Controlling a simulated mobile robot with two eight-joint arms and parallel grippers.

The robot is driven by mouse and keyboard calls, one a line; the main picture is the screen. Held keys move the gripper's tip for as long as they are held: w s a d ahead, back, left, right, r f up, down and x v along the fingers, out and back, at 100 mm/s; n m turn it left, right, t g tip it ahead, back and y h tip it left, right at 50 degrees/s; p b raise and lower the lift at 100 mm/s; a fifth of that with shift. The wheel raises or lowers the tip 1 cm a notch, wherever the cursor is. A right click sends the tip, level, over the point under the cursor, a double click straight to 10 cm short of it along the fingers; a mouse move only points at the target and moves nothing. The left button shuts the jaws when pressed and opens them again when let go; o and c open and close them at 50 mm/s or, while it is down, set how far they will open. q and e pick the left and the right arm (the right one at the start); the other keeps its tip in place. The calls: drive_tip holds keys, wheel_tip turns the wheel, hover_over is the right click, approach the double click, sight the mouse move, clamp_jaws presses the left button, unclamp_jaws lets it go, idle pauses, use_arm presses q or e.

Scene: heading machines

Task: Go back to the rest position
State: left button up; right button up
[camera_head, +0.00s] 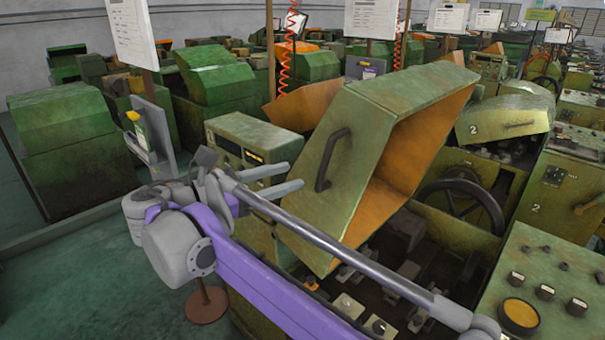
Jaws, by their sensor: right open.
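My right gripper (295,176) shows left of the picture's middle, on a purple and grey arm that comes in from the lower right. Its two grey fingers point right and are apart, with nothing between them. The fingertips appear close to the left side of a raised green cover (365,130) with a dark handle (331,160). I cannot tell how far apart in depth they are, and I see no clear contact. My left gripper is not in view.
The cover stands open over a green machine with an orange inside. A control panel (545,285) is at the lower right, and a handwheel (462,205) is behind. A green control box (245,140) stands behind the gripper. Open green floor (80,285) lies at the lower left.

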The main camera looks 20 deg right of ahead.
drive_tip(key=shift+s+a, duration=0.1)
drive_tip(key=shift+a, duration=0.35)
drive_tip(key=s+d+f+m+y, duration=0.2)
drive_tip(key=s+d+f+y, duration=0.1)
drive_tip(key=f, duration=0.4)
drive_tip(key=s+d+f+m+y, duration=0.2)
drive_tip(key=s+f, duration=0.1)
drive_tip(key=f, duration=0.3)
drive_tip(key=s+d+f+m+y, duration=0.2)
drive_tip(key=s+d+f+y, duration=0.1)
drive_tip(key=f, duration=0.4)
drive_tip(key=s+a+f+m+t+y, duration=0.1)
drive_tip(key=s+a+f+m+y, duration=0.2)
drive_tip(key=f, duration=0.5)
drive_tip(key=s+a+f+m+t+y, duration=0.1)
drive_tip(key=s+a+f+m+y, duration=0.3)
drive_tip(key=s+f+m+y, duration=0.2)
wheel_tip(320, 180, down, 2)
drive_tip(key=shift+s+f+m, duration=0.25)
drive_tip(key=shift+s+m, duration=0.45)
drive_tip(key=shift+m, duration=0.5)
